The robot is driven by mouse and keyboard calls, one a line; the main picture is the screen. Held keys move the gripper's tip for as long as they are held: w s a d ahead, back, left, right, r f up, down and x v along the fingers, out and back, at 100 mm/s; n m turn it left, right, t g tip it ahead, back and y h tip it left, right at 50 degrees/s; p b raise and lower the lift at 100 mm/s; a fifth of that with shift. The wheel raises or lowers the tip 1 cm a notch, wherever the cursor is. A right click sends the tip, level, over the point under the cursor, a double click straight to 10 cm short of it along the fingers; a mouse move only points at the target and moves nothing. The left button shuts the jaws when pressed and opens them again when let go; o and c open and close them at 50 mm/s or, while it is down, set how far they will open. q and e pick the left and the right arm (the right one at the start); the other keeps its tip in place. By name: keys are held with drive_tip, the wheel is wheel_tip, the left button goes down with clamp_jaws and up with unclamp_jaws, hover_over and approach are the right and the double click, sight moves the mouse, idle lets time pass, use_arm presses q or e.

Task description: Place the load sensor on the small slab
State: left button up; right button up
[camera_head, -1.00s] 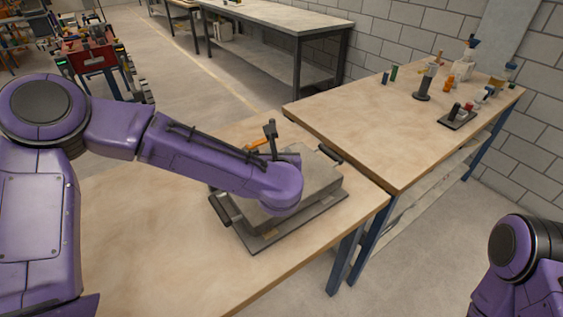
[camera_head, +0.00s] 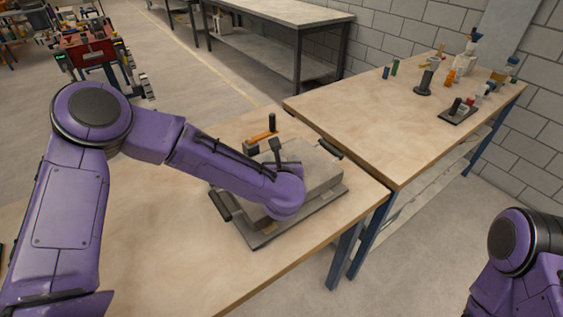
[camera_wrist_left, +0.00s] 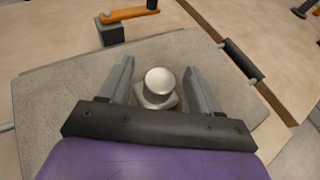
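The load sensor (camera_wrist_left: 159,86) is a silver domed disc on a small angular base, in the middle of the left wrist view. It stands upright on a flat grey slab (camera_wrist_left: 60,88). My left gripper (camera_wrist_left: 159,66) is open, with one finger on each side of the sensor and a visible gap at both sides. In the head view my left wrist hides the sensor and the fingers. The grey slab (camera_head: 322,176) shows there beside my wrist. I cannot tell whether it is the small slab or a larger one. My right gripper is out of view.
The slab rests on a dark base plate (camera_head: 262,238) with black handles (camera_head: 328,149) on a wooden table. An orange lever (camera_head: 262,136) stands behind it. A second table (camera_head: 370,120) at right holds several small items at its far end; its near part is clear.

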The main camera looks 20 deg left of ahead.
use_arm(q)
drive_tip(key=shift+r+p, duration=0.35)
drive_tip(key=b+v, duration=0.2)
drive_tip(key=v, duration=0.8)
drive_tip(key=shift+s+d, duration=0.15)
drive_tip(key=shift+s, duration=0.25)
drive_tip(key=shift+s+d+r, duration=0.15)
drive_tip(key=shift+s+r, duration=0.15)
drive_tip(key=shift+s, duration=0.2)
